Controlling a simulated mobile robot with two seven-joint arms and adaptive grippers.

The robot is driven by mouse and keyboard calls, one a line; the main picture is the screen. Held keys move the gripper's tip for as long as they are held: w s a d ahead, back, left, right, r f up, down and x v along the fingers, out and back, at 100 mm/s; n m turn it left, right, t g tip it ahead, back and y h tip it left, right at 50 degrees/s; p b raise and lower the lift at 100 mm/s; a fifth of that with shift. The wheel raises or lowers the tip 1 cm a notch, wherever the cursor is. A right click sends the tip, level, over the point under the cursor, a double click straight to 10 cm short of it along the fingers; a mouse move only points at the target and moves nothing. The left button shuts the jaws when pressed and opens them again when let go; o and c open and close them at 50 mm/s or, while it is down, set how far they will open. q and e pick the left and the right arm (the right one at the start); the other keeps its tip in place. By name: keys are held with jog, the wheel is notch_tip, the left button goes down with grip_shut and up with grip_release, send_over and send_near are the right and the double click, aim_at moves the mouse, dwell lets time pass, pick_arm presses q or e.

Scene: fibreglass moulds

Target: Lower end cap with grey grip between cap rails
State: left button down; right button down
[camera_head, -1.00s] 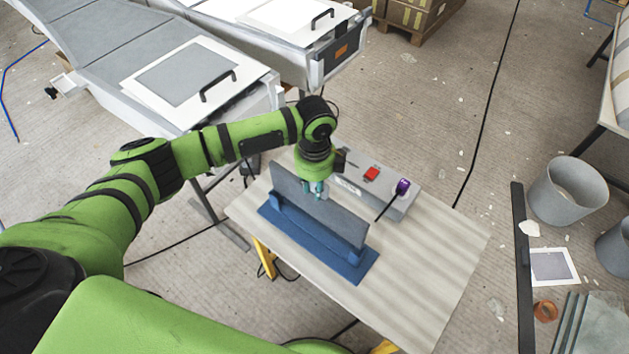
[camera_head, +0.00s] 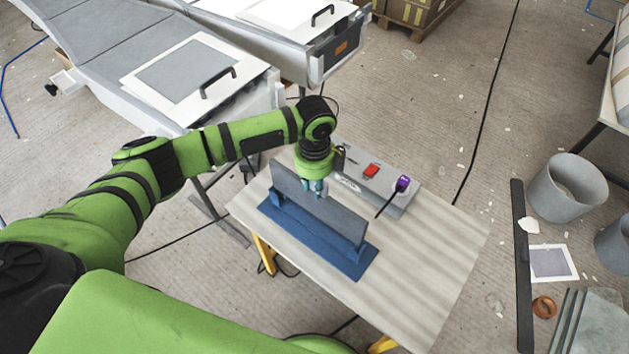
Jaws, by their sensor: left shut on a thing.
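A grey upright panel, which I take for the end cap (camera_head: 300,192), stands on edge at a blue base with upright end posts, the cap rails (camera_head: 345,262), on the table. My left gripper (camera_head: 318,187) points down at the panel's upper edge and is shut on it near the middle. The grey grip itself is hidden or too small to make out at the fingers. My right gripper is not in view.
The wooden table (camera_head: 430,265) is clear at its right and front. A grey box (camera_head: 405,207) with a red part (camera_head: 371,171) and a purple part (camera_head: 402,184) lies right behind the panel. Grey moulds (camera_head: 90,45) stand behind left; bins (camera_head: 567,190) stand at right.

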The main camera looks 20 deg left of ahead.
aim_at(314, 202)
pick_arm(q)
jog(key=shift+r+p, duration=0.1)
jog(key=shift+p, duration=0.55)
dwell(1.0)
jog(key=shift+f+b, duration=2.6)
jog(key=shift+f, duration=1.5)
jog(key=c, duration=1)
grip_release()
notch_tip(314, 202, up, 12)
jog(key=shift+r, duration=0.1)
